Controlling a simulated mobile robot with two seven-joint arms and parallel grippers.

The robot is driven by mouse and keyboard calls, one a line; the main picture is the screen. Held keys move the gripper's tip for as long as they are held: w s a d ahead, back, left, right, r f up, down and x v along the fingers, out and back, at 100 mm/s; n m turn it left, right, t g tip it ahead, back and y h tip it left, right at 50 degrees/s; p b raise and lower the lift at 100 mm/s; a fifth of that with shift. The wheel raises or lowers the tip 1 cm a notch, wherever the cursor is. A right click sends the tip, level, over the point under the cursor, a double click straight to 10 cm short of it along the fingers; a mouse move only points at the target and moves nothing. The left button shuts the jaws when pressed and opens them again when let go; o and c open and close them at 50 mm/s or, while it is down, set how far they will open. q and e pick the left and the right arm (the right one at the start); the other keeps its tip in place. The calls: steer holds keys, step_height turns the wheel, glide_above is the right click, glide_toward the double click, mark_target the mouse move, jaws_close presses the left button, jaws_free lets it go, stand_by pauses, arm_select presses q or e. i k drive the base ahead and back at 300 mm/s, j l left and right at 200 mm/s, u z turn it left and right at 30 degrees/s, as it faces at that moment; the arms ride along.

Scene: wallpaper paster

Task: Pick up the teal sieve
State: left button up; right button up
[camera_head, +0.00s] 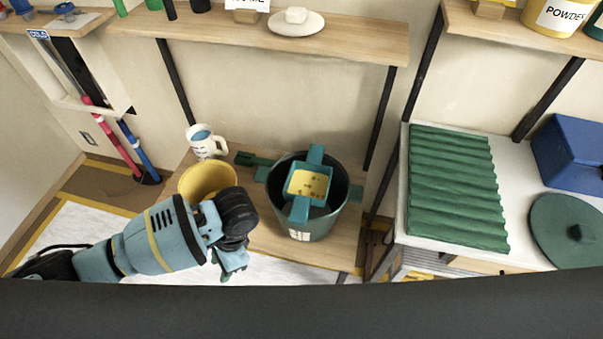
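The teal sieve (299,206) is a square frame with tabs, resting across the mouth of a dark green bucket (320,222). Its yellowish mesh (309,184) has several dark spots. The bucket stands on a low wooden shelf. My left gripper (232,270) is to the left of the bucket, lower in the picture, pointing down and apart from the sieve. Its fingers are small and partly hidden by the wrist, so I cannot tell if they are open. My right gripper is not in view.
A yellow bucket (207,178) stands just behind my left wrist, with a white mug (205,141) behind it. A green corrugated sheet (455,187) and a dark green round lid (570,229) lie on the white table at right. Dark shelf posts stand behind and right of the bucket.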

mark_target(307, 183)
steer(key=i+j, duration=0.45)
steer(key=z, duration=1.55)
steer(key=i+j, duration=0.05)
